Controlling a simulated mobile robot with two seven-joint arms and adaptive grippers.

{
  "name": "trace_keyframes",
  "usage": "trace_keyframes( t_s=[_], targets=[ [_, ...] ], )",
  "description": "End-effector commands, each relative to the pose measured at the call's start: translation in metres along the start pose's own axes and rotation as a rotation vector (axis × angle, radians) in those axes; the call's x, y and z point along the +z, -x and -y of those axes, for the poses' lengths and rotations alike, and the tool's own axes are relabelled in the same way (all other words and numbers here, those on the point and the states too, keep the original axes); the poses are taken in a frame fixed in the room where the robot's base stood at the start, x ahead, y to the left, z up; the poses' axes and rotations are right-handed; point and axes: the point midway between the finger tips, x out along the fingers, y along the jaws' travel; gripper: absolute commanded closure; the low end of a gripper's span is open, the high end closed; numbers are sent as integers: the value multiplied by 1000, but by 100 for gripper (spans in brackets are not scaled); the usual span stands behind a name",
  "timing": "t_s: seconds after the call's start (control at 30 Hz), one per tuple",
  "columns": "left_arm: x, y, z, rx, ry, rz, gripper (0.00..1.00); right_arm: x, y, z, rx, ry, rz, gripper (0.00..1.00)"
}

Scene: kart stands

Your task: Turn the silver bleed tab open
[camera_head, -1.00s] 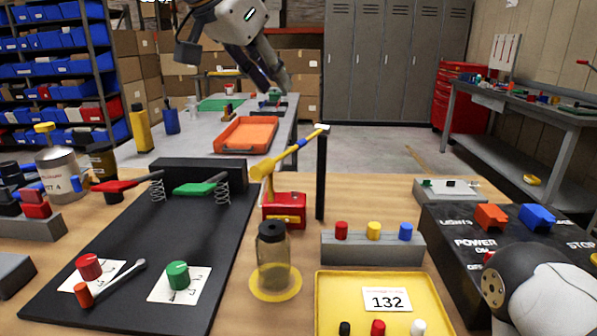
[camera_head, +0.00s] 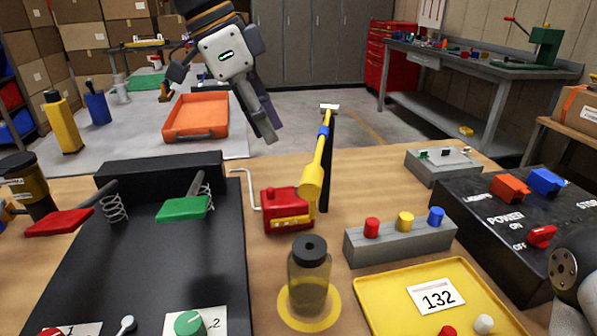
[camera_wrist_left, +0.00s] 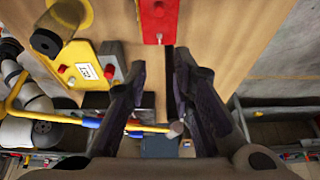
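A red block with a yellow front (camera_head: 287,210) stands on the bench, with a thin silver bent rod (camera_head: 246,185) at its left side. A small silver piece (camera_wrist_left: 160,38) shows at the end of the red block in the left wrist view. I cannot tell which silver part is the bleed tab. A yellow bar with a blue band (camera_head: 318,165) rises beside a black post. My left gripper (camera_head: 268,132) is in the air behind and above the red block. Its fingers (camera_wrist_left: 162,95) are apart and empty in the left wrist view. My right gripper is out of view.
A dark-capped jar (camera_head: 308,280) stands in front of the red block. A yellow tray (camera_head: 375,297), a grey block with coloured pegs (camera_head: 398,243) and a black switch box (camera_head: 480,205) are right. Green and red pedals (camera_head: 183,208) are left. A grey box (camera_head: 440,168) stands behind.

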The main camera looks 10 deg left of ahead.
Motion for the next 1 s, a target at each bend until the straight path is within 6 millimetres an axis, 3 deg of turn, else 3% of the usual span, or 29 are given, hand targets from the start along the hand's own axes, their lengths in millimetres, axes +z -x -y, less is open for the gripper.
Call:
trace_keyframes(
  t_s=[0.3, 0.43, 0.8, 0.9, 1.0],
  targets=[
    [0, -79, 0, 4, 2, 2, 78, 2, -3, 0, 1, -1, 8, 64],
    [0, -101, 0, 1, 1, 0, 78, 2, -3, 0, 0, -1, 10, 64],
    [-1, -111, 0, -2, 1, -2, 78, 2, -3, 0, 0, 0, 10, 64],
    [-1, -111, 0, -2, 1, -2, 98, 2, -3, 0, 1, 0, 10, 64],
    [-1, -111, 0, -2, 2, -2, 100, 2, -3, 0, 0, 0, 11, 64]
  ],
)
